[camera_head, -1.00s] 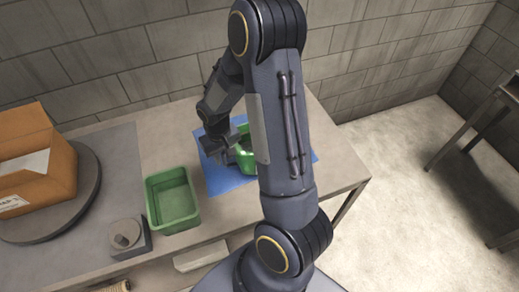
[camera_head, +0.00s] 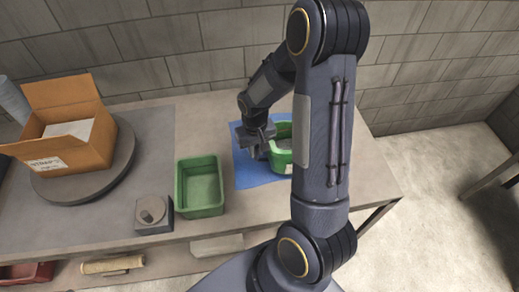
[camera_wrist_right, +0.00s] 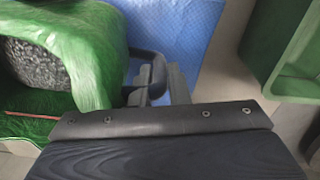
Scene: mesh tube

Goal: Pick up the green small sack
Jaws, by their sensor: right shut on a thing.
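The green small sack (camera_head: 281,148) sits on a blue mat (camera_head: 252,172) on the table, partly hidden behind my right arm. In the right wrist view the green sack (camera_wrist_right: 75,50) fills the left side, with a dark grainy filling showing at its opening and a dark handle at its edge. My right gripper (camera_head: 260,148) is at the left side of the sack. In the right wrist view its fingers (camera_wrist_right: 152,85) are shut at the dark handle. My left gripper is not in view.
A green bin (camera_head: 200,187) stands left of the mat. A grey box with a knob (camera_head: 153,214) and an open cardboard box (camera_head: 68,140) on a round turntable (camera_head: 122,160) are farther left. A wall stands behind the table.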

